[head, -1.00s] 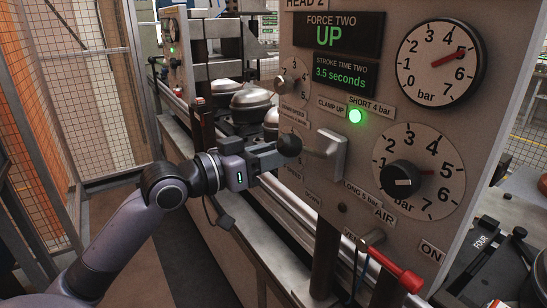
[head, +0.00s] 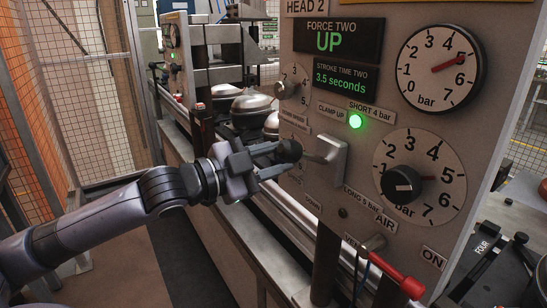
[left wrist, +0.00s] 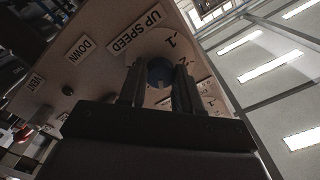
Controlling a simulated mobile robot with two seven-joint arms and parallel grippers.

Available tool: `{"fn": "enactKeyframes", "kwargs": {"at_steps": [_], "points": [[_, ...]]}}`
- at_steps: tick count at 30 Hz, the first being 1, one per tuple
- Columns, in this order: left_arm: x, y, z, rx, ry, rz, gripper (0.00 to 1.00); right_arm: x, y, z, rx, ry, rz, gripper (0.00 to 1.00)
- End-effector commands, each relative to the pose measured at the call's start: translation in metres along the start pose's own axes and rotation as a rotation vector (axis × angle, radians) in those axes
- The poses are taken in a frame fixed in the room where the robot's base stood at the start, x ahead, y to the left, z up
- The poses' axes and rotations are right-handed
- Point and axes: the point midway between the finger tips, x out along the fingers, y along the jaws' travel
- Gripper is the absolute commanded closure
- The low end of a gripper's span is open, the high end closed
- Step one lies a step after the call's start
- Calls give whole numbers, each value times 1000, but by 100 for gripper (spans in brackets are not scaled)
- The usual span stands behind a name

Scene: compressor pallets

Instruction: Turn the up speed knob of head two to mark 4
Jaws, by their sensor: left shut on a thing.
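In the left wrist view the up speed knob (left wrist: 160,73) is a round dark knob between my gripper's two fingers. It sits on a pale dial, beside the UP SPEED label (left wrist: 134,36); marks 1 and 2 show, the others are hidden. My left gripper (left wrist: 159,88) is shut on this knob. In the head view my left gripper (head: 278,159) reaches the HEAD 2 panel (head: 385,118) from the left. There the lever's black ball (head: 289,151) and the gripper hide the knob. I cannot read its setting. My right gripper is not in view.
The clamp lever (head: 331,155) stands out close to my left gripper. The down speed knob (head: 288,88) is just above. A larger pressure knob (head: 402,184) and a red-handled valve (head: 398,275) are to the right. A machine rail runs beneath my arm.

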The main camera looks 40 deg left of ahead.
Motion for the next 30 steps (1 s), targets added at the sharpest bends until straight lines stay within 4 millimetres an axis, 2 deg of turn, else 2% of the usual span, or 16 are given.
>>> {"fn": "enactKeyframes", "kwargs": {"at_steps": [6, 15, 30], "points": [[0, -1, -1, 201, 2, 0, 97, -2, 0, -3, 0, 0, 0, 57], [0, 0, -1, 415, 3, -1, 97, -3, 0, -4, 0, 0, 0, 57], [0, 0, -1, 545, 3, 0, 97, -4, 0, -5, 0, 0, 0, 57]]}}
